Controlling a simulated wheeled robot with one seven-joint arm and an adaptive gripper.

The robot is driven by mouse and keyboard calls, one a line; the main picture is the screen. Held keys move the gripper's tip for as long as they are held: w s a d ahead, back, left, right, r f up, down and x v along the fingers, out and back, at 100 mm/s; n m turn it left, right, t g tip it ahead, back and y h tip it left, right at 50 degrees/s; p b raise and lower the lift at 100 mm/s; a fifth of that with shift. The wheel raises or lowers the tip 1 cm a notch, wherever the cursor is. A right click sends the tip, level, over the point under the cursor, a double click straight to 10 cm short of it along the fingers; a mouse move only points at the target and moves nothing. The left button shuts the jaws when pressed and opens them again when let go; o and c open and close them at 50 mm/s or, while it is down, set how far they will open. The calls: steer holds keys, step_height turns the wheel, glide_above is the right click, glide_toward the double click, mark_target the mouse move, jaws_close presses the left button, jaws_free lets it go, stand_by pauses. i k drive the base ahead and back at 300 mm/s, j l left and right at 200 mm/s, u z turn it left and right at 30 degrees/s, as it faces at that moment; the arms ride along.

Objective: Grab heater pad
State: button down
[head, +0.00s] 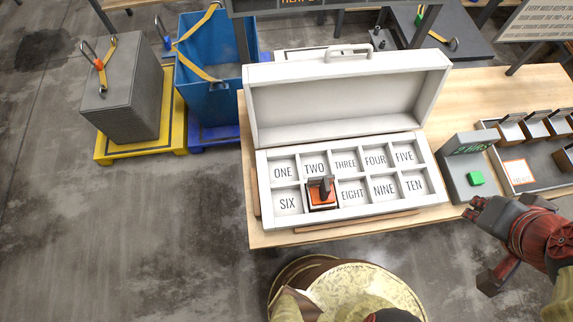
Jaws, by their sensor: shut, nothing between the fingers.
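A white square with an orange border and small orange lettering (519,172) lies at the left end of a grey tray at the right; it may be the heater pad, but I cannot read it. My gripper (474,208) is at the lower right, in front of a grey box (462,180) with a green button. The gripper is shut and empty, apart from the square and to its lower left. My arm and gripper hide part of the table's front right edge.
An open white case (258,190) has compartments labelled ONE to TEN; an orange block with a dark handle (322,194) sits between SIX and EIGHT. Several brown-and-white handled blocks (535,128) stand in the grey tray (530,184). A blue bin (205,100) and grey block (125,95) are left.

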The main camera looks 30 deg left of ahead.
mark_target(324, 195)
steer(key=k+u, duration=0.1)
steer(key=u, duration=1.3)
steer(key=k+j+z, duration=0.3)
steer(key=k+j, duration=0.15)
steer(key=k+j+z, duration=0.3)
steer(key=k, duration=0.25)
